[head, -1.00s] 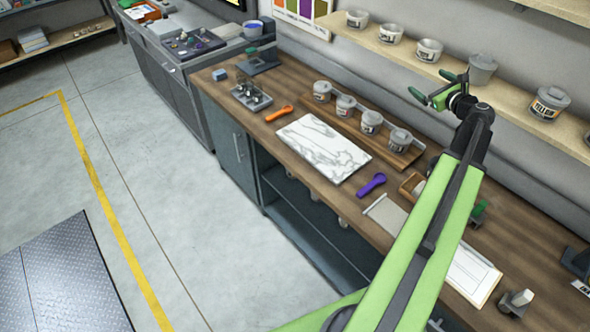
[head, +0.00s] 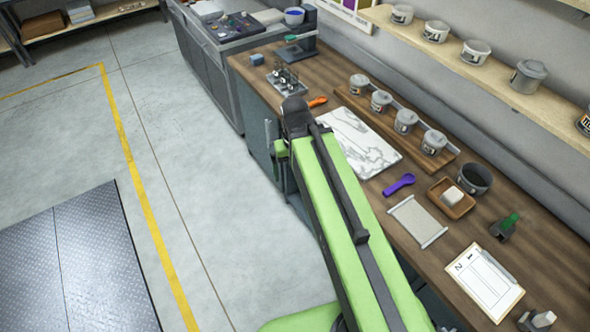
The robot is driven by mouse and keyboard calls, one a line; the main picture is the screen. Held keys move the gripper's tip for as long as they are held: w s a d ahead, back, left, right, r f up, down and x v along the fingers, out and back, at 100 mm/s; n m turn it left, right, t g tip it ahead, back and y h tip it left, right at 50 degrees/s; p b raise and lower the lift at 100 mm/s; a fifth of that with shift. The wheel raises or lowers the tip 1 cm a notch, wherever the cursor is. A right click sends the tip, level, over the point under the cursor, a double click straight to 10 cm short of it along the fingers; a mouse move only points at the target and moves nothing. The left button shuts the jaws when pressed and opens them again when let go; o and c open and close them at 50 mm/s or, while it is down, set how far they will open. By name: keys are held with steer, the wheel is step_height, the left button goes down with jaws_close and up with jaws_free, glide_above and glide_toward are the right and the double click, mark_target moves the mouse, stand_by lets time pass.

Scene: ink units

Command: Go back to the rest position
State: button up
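My arm (head: 335,205) reaches up from the bottom of the head view, its far end over the left front edge of the wooden bench (head: 560,240). My gripper (head: 279,149) hangs beyond the dark wrist joint, in front of the bench's cabinet side. Only a green part and a dark part of it show. The wrist hides the rest, so its fingers and opening cannot be made out. I see nothing held.
A marble slab (head: 365,150), an orange tool (head: 317,101) and a purple scoop (head: 399,184) lie on the bench. Several tubs stand on a wooden rack (head: 447,155); an open dark pot (head: 473,178) stands nearby. A shelf (head: 500,80) holds more tubs.

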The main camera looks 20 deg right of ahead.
step_height(320, 180, down, 14)
steer(key=b, duration=1.4)
